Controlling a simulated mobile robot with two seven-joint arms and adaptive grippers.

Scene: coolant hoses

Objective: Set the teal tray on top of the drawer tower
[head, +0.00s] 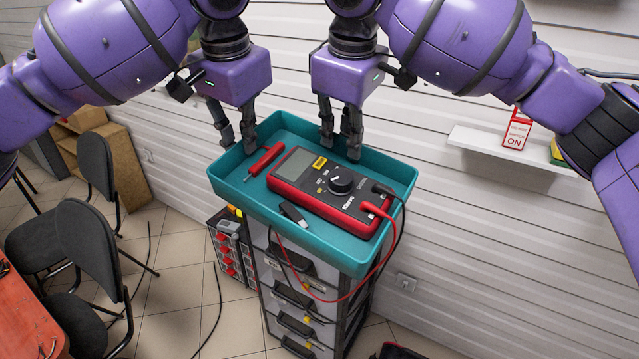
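The teal tray (237,205) is at the centre of the head view, directly over the drawer tower (300,318). It appears to rest on the tower's top and overhangs its sides; the contact is hidden under the tray. The tray holds a red and dark multimeter (318,188), a red probe (264,160) and a small dark clip-like item (293,214). My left gripper (238,143) is at the tray's back-left rim, fingers spread apart. My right gripper (340,150) is at the back-right rim, fingers also apart. Neither visibly pinches the rim.
Red and black leads (378,268) hang over the tray's front-right edge. A rack of red parts (228,258) stands left of the tower. Black chairs (88,240) and an orange table (25,318) are at left. A slatted wall and white shelf (500,148) are at right.

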